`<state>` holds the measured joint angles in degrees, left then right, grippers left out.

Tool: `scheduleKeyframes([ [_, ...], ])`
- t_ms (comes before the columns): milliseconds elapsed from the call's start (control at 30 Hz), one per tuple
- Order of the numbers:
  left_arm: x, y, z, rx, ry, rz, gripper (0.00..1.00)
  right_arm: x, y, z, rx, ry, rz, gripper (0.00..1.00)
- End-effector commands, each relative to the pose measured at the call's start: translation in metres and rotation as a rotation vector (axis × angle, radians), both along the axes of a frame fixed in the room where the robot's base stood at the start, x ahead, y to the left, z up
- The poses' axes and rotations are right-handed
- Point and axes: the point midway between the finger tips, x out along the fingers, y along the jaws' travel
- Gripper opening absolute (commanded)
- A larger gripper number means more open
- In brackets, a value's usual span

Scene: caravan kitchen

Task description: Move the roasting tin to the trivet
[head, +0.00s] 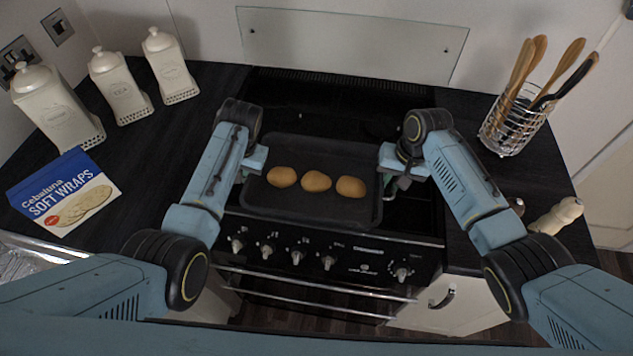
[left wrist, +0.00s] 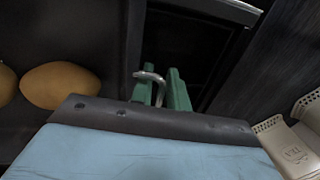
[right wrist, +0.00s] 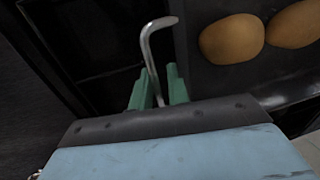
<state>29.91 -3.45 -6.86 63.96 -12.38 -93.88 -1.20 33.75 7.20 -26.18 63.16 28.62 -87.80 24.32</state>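The dark roasting tin (head: 310,206) is over the black cooker top with three brown potatoes in a row in it. Its wire handles stick out at the sides. In the left wrist view, the green fingers of my left gripper (left wrist: 162,90) stand on either side of a bent wire handle (left wrist: 150,76). In the right wrist view, my right gripper (right wrist: 158,88) has its fingers close around the other handle (right wrist: 147,45). I cannot tell whether either grip is tight, or whether the tin rests on the cooker. I cannot make out a trivet.
White canisters (head: 122,88) and a soft wraps packet (head: 65,195) are on the left worktop. A wire utensil holder (head: 513,128) and a pale mill (head: 557,215) are on the right. The left worktop nearest the cooker is clear. Knobs (head: 297,258) line the cooker front.

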Motion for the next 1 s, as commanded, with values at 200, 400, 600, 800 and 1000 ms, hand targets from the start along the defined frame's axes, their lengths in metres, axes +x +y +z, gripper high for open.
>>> scheduleKeyframes([
  [200, 0.0001, 0.0001, 0.0003, 0.000, 0.000, 0.000, 0.09, 0.0001, 0.0002, 0.0004, 0.000, 0.000, 0.000, 0.09],
  [400, 0.0001, 0.0001, 0.0004, 0.000, 0.000, 0.000, 0.00, 0.0001, 0.0001, 0.0006, 0.000, 0.000, 0.000, 0.00],
  [600, 0.0002, 0.0000, 0.0006, 0.000, 0.000, 0.000, 0.00, 0.0002, 0.0000, 0.0007, 0.000, 0.000, 0.000, 0.00],
  [800, 0.0010, 0.0001, 0.0022, 0.001, -0.003, -0.001, 0.00, 0.0010, 0.0001, 0.0025, 0.001, -0.002, 0.000, 0.00],
  [1000, 0.0010, 0.0001, 0.0088, 0.001, -0.003, -0.002, 0.00, 0.0010, 0.0000, 0.0090, 0.001, -0.002, 0.000, 0.00],
])
